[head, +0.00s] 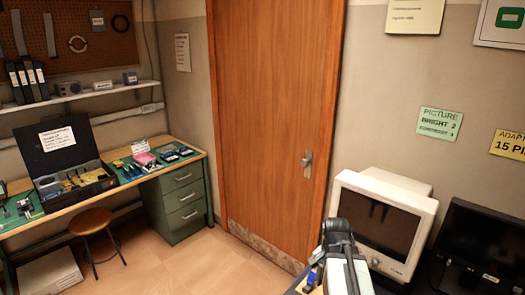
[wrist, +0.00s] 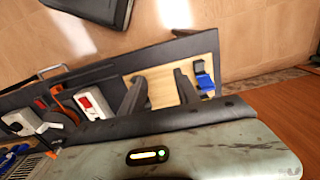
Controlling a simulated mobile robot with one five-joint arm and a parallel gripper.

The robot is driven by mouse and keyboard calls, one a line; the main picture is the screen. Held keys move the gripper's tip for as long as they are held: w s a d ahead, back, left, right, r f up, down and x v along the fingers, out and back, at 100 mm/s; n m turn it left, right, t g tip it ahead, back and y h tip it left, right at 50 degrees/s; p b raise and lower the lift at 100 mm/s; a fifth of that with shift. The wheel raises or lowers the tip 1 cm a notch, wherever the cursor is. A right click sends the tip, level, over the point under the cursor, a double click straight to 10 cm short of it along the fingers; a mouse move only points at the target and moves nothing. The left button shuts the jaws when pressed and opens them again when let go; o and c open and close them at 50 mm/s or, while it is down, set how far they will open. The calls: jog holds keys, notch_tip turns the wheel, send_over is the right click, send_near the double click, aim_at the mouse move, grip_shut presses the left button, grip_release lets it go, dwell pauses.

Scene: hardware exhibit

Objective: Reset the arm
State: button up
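My arm (head: 343,262) shows at the lower right of the head view, with a dark joint on top and a pale link below it. Its gripper cannot be made out there. In the wrist view my gripper (wrist: 160,88) shows as two dark fingers set apart, with bare light wood visible between them. Nothing is held between the fingers. A small blue and dark item (wrist: 205,80) lies on the wood just right of the right finger.
In the wrist view, a dark-edged tray holds white devices (wrist: 92,103) and an orange-handled item (wrist: 65,100). In the head view, a beige monitor (head: 383,224) and a black screen (head: 480,245) stand at the right. A workbench (head: 130,180), stool (head: 90,221) and wooden door (head: 270,120) lie beyond open floor.

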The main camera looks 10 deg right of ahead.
jog(key=w+a+n, duration=0.1)
jog(key=a+n, duration=1)
jog(key=a, duration=0.7)
jog(key=shift+w+a, duration=0.25)
jog(key=shift+w, duration=0.15)
